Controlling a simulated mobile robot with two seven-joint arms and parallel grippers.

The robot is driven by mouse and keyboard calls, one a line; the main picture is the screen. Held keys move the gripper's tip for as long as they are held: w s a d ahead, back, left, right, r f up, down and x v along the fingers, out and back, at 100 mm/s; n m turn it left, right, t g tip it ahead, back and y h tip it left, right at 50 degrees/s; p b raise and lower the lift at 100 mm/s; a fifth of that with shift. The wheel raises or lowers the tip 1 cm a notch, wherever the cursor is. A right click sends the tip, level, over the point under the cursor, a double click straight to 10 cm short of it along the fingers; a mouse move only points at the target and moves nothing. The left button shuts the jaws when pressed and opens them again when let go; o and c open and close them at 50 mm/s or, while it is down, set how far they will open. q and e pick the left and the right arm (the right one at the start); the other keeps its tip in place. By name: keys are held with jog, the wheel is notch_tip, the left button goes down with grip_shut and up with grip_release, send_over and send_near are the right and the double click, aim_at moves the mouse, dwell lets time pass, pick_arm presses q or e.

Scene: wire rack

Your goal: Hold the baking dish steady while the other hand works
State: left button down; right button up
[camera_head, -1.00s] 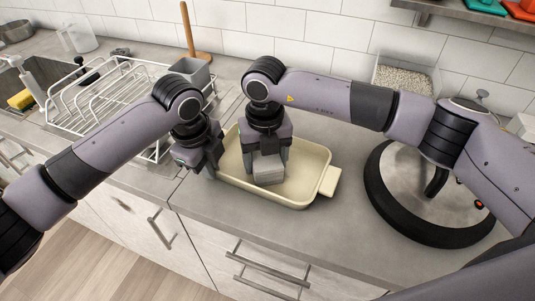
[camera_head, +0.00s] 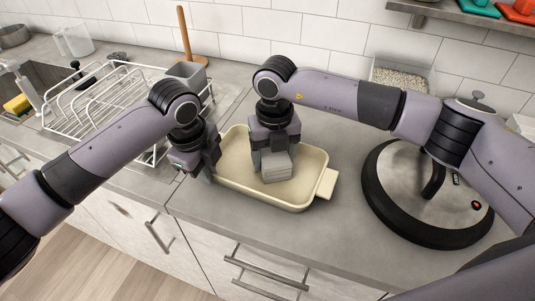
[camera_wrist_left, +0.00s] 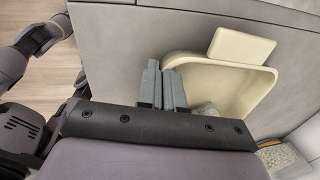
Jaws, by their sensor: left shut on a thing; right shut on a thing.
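The cream baking dish (camera_head: 310,166) sits on the grey counter, with a tab handle at its right end. My left gripper (camera_head: 206,170) is shut on the dish at its left end; the exact grip spot is partly hidden by the gripper. In the left wrist view, its two grey fingers (camera_wrist_left: 161,85) are close together at the dish's edge (camera_wrist_left: 228,85). My right gripper (camera_head: 273,160) points down inside the dish and is shut on a light grey block (camera_head: 277,172). The block is low over the dish floor; I cannot tell whether it touches.
A wire dish rack (camera_head: 95,100) stands left of the dish, by the sink. A large round lid with a black rim (camera_head: 390,222) lies to the right. A clear container of grains (camera_head: 402,75) is at the back wall. The counter in front of the dish is clear.

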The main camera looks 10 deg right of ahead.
aim_at(276, 165)
jog(key=shift+s+d, duration=0.45)
jog(key=shift+d, duration=0.3)
jog(key=shift+s+a, duration=0.4)
jog(key=shift+s, duration=0.25)
jog(key=shift+s+a, duration=0.4)
jog(key=shift+s, duration=0.25)
jog(key=shift+w, duration=0.1)
jog(key=shift+w+d, duration=0.8)
jog(key=shift+w, duration=0.2)
jog(key=shift+s+a, duration=0.95)
jog(key=shift+s, duration=0.2)
jog(key=shift+w+d, duration=1.1)
jog(key=shift+w, duration=0.2)
